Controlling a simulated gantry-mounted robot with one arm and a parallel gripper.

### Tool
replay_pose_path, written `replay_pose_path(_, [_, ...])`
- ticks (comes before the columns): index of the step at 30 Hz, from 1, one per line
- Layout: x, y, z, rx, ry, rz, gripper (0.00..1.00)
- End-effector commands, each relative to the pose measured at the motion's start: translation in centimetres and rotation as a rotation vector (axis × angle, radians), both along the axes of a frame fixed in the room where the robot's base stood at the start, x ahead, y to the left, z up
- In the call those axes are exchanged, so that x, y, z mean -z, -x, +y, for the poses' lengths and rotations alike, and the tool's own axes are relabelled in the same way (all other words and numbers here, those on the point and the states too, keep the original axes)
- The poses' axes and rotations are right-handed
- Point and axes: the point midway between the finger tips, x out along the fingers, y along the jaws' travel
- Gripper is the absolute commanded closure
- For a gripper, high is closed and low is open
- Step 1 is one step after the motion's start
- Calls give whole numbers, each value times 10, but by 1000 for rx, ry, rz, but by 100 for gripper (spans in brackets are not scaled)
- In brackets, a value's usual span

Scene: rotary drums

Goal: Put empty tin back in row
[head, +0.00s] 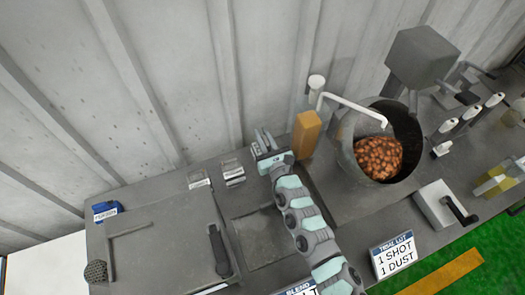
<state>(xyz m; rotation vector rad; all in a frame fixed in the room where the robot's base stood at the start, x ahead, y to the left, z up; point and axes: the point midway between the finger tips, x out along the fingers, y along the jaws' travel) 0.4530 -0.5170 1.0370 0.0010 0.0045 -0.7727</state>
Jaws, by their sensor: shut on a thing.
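Two small grey tins with pale labels stand side by side at the back of the bench, the left tin (199,180) and the right tin (233,172). My gripper (264,141) is to the right of them, near the back wall. It is shut on a small grey thing, which looks like a tin, mostly hidden by the fingers and wrist. Whether it touches the bench cannot be told. A blue container (106,211) with a label stands at the far left.
An orange block (306,135) stands close to the right of my gripper. Beyond it is a drum (349,150) holding brown pieces, with a white pipe (352,107) above it. A flat grey box (160,245) lies front left. A sign (394,256) stands at the front.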

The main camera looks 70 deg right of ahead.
Motion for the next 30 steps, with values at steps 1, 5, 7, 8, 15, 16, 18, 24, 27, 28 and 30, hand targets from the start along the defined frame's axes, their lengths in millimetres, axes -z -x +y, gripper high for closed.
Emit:
replay_pose_path(1, [9,-1,0,-1,4,1,100])
replay_pose_path(5, [16,-1,0,-1,2,-4,100])
replay_pose_path(7, [21,-2,1,-3,3,-3,100])
replay_pose_path(8, [25,-2,1,-4,3,-1,100])
replay_pose_path(15, [53,-2,0,-2,4,-2,100])
replay_pose_path(16, [53,-2,0,-3,3,-4,100])
replay_pose_path(18, [53,-2,0,-2,4,-4,100])
replay_pose_path(24, [53,-1,0,-2,4,-4,100])
replay_pose_path(27, [57,-1,0,-2,3,-5,100])
replay_pose_path(28, [56,-1,0,-1,3,-4,82])
replay_pose_path(30, [55,-1,0,-1,3,-4,76])
